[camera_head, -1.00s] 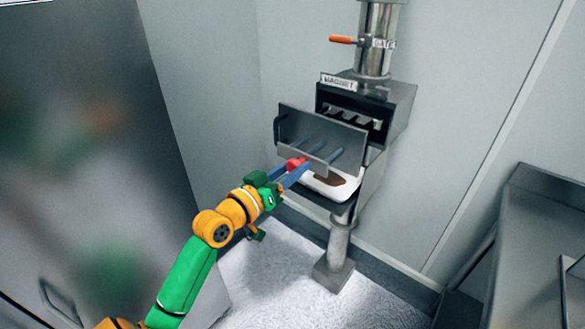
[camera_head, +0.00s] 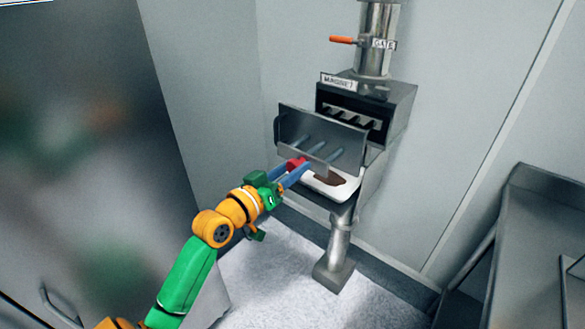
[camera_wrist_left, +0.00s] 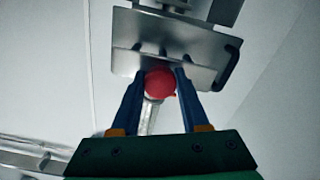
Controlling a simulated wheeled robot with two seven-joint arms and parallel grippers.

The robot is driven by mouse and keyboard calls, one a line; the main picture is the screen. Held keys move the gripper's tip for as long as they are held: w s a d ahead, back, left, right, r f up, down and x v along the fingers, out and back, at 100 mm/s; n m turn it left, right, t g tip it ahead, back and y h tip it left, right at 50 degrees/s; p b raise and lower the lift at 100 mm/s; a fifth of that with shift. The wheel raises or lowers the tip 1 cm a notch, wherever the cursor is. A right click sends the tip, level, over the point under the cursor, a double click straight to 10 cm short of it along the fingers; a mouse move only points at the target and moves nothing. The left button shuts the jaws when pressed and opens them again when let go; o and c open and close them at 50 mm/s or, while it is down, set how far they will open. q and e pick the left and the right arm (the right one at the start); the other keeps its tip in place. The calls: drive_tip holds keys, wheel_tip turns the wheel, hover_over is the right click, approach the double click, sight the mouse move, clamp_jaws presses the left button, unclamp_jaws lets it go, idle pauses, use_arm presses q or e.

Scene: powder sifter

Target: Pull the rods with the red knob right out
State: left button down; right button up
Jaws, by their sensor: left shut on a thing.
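The red knob (camera_head: 294,163) is at the front of the grey plate of the magnet drawer (camera_head: 340,135). Several thin rods (camera_head: 322,148) show at the plate, below the magnet housing. My left gripper (camera_head: 289,169) is shut on the red knob. In the left wrist view the knob (camera_wrist_left: 160,83) sits between the two blue fingers, in front of the plate (camera_wrist_left: 165,40). The fingers hide part of the knob, and the rod behind it is hidden. My right gripper is not in view.
The magnet housing (camera_head: 397,95) stands open behind the plate. A white tray with brown powder (camera_head: 345,191) lies below it, close under my fingers. An orange gate handle (camera_head: 341,40) is above. A steel sink bench (camera_head: 535,230) is at right, a metal cabinet (camera_head: 90,130) at left.

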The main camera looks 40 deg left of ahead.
use_arm(q)
drive_tip(key=shift+s, duration=0.5)
drive_tip(key=c, duration=0.5)
unclamp_jaws()
drive_tip(key=shift+c, duration=0.2)
drive_tip(key=shift+o, duration=0.7)
drive_tip(key=shift+w, duration=0.15)
